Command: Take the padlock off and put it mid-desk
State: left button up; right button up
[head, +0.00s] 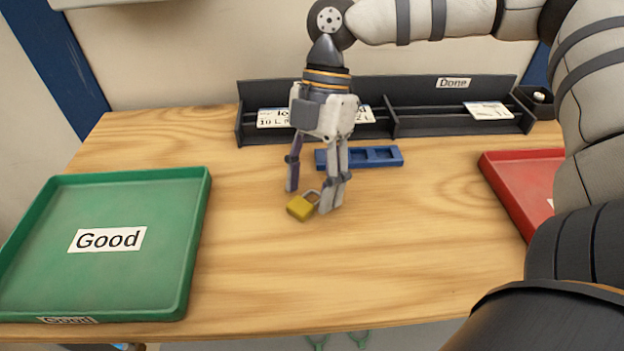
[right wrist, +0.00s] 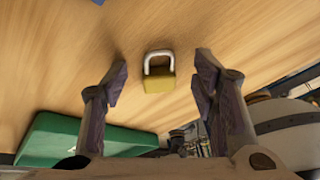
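A yellow padlock (head: 301,207) with a silver shackle lies on the desk (head: 400,255), near its middle. It also shows in the right wrist view (right wrist: 160,83), lying flat on the wood. My right gripper (head: 314,200) points down over the desk, just behind and around the padlock in the head view. In the right wrist view its two fingers (right wrist: 161,85) are spread wide, with gaps between them and the padlock on both sides. The right gripper is open and empty. My left gripper is in neither view.
A green tray (head: 197,255) labelled Good is at left, and a red tray (head: 510,185) at right. A blue slotted block (head: 390,157) lies behind the gripper. A black rack (head: 430,124) labelled Done holds cards at the back. The front middle of the desk is clear.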

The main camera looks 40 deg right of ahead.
jog(key=v, duration=1.2)
